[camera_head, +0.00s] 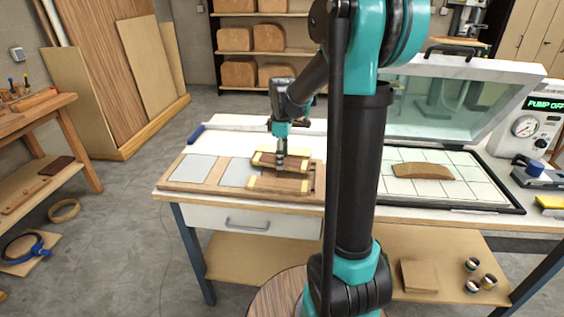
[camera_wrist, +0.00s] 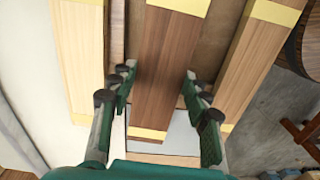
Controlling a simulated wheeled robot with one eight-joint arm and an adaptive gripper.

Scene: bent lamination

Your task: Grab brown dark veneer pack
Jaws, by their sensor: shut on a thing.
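The dark brown veneer pack (camera_wrist: 166,62) has pale yellow bands at its ends and lies in the middle of the wrist view. My gripper (camera_wrist: 163,98) is closed around its long sides, with one pair of fingers on each side. In the head view my gripper (camera_head: 281,159) points straight down at the packs on the workbench. There, the arm and the other packs partly hide the dark pack. A lighter tan pack (camera_wrist: 82,60) lies to its left in the wrist view, and another light pack (camera_wrist: 243,72) to its right, both with yellow bands.
The packs are over a wooden board with pale grey panels (camera_head: 192,168) on the workbench. A press with a raised clear lid (camera_head: 440,100) stands right, with a curved brown piece (camera_head: 422,170) on its gridded bed. A blue-handled tool (camera_head: 196,133) lies at the bench's left edge.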

